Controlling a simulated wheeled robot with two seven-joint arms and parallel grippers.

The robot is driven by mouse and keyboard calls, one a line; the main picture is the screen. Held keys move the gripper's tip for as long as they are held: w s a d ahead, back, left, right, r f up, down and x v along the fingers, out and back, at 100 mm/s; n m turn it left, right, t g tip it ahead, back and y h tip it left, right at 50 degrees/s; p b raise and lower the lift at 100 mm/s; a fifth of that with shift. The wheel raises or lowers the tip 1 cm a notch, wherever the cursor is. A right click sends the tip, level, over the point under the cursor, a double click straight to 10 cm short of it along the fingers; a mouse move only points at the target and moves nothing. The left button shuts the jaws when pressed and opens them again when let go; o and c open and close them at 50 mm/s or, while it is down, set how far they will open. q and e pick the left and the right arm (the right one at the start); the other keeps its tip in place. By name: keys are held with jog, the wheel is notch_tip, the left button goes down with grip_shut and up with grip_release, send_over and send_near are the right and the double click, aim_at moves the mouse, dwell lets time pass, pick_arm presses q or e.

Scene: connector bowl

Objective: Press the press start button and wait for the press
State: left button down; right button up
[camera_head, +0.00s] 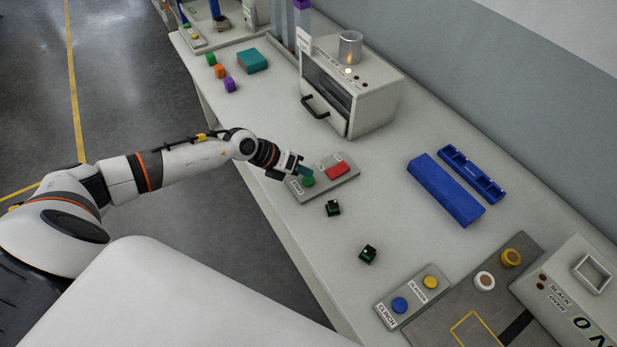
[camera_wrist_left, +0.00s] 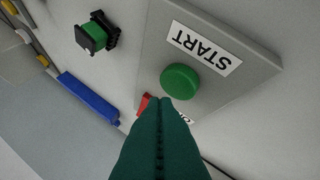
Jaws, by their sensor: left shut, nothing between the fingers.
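The grey control panel (camera_head: 345,184) lies on the white table, with a green button (camera_head: 308,182) and a red button (camera_head: 337,170). In the left wrist view, the green button (camera_wrist_left: 180,82) sits beside a label reading START (camera_wrist_left: 205,48). My left gripper (camera_head: 303,172) is shut and empty, its green fingers just by the green button. In the left wrist view its fingertips (camera_wrist_left: 165,100) overlap the button's lower edge; I cannot tell whether they touch it. The red button (camera_wrist_left: 143,104) is mostly hidden behind the fingers. My right gripper is not in view.
A white machine (camera_head: 372,106) with a black handle and a lit lamp stands behind the panel. Small black-and-green parts (camera_head: 333,208) lie in front. Blue trays (camera_head: 446,190) lie to the right. A second panel (camera_head: 414,301) has blue and yellow buttons.

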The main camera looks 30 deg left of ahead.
aim_at(304, 180)
pick_arm(q)
jog(key=shift+r, duration=0.1)
notch_tip(304, 180, up, 5)
jog(key=p, duration=0.5)
dwell(0.7)
